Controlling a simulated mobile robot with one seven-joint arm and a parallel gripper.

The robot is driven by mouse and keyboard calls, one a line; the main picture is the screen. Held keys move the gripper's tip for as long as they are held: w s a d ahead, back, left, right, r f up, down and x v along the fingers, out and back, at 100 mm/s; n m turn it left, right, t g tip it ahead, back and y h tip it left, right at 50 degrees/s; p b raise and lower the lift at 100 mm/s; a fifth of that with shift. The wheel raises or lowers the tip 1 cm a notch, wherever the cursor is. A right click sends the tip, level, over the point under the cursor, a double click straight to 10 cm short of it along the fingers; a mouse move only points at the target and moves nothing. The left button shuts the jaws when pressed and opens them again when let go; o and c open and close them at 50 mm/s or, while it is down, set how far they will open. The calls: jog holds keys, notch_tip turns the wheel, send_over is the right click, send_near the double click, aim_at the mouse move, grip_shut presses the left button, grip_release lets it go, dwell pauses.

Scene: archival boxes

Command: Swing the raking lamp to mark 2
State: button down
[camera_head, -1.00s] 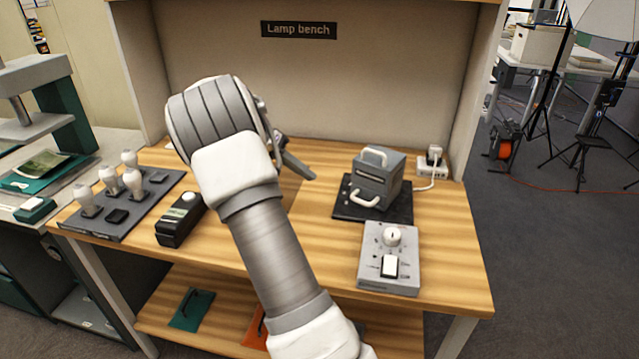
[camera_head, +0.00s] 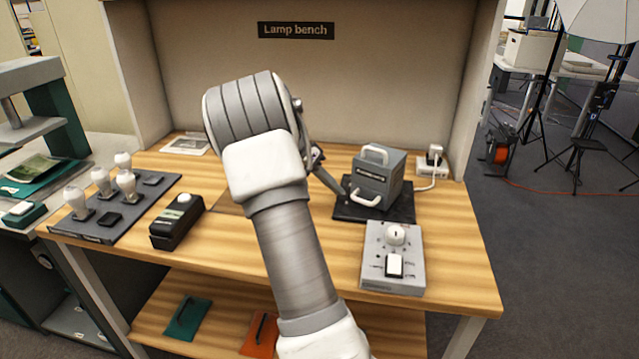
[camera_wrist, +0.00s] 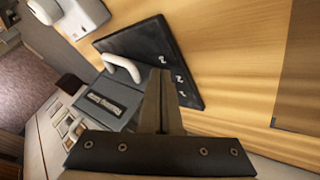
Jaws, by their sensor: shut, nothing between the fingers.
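The raking lamp (camera_head: 378,182) is a grey box with one white handle on top and another low at its front. It stands on a dark plate (camera_head: 345,211) on the bench. In the wrist view the plate (camera_wrist: 125,45) has several small white marks; one looks like a 2. The lamp's labelled face (camera_wrist: 103,102) and a white handle (camera_wrist: 123,66) show there too. My gripper (camera_head: 340,190) is shut and empty, just left of the lamp.
A grey control box (camera_head: 393,275) with a dial and rocker switch stands in front of the lamp. A power socket (camera_head: 432,163) with a white cable is behind right. A tray of bulbs (camera_head: 105,225) and a black device (camera_head: 177,222) stand left. Bare wood lies between.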

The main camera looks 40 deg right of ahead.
aim_at(354, 200)
jog(key=shift+s+d+r, duration=0.15)
jog(key=shift+s+d, duration=0.05)
jog(key=shift+s, duration=0.7)
jog(key=s+n+t+b, duration=0.1)
jog(key=s+n+b, duration=0.1)
jog(key=b, duration=0.1)
jog(key=shift+s+a+n+t+h, duration=0.3)
jog(key=shift+n+t+h, duration=0.1)
jog(key=shift+s+b, duration=0.3)
jog(key=shift+s, duration=0.4)
